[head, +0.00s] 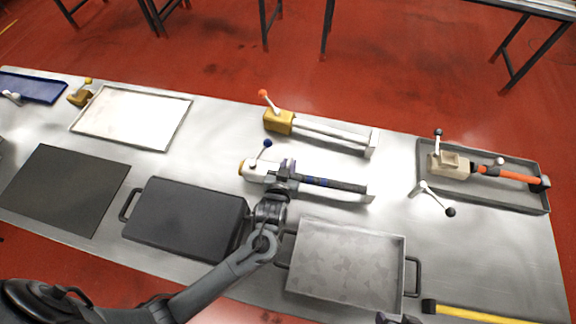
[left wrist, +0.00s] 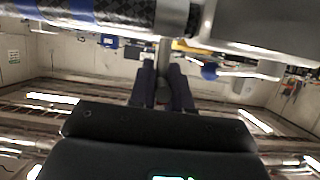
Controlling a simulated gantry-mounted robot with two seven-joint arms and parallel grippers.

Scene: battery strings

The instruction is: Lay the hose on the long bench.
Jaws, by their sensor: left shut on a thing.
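The dark braided tube with blue bands (head: 325,183), which I take for the hose, lies along or just above a white holder (head: 261,172) on the long bench (head: 394,229); I cannot tell whether they touch. Its braid and blue band (left wrist: 85,8) cross the top of the left wrist view, ending at a grey collar (left wrist: 179,18). My left gripper (head: 287,172) is at the tube's left end. In the left wrist view its fingers (left wrist: 162,82) are shut on a grey post below the collar. Dark pieces at the bottom edge may be my right gripper (head: 397,319).
The holder has a blue-knobbed lever (head: 266,144). A yellow-ended holder (head: 278,122) stands behind it. A grey tray (head: 483,198) with an orange-and-black tube is at right. A handled tray (head: 345,262) and a dark case (head: 187,216) lie in front.

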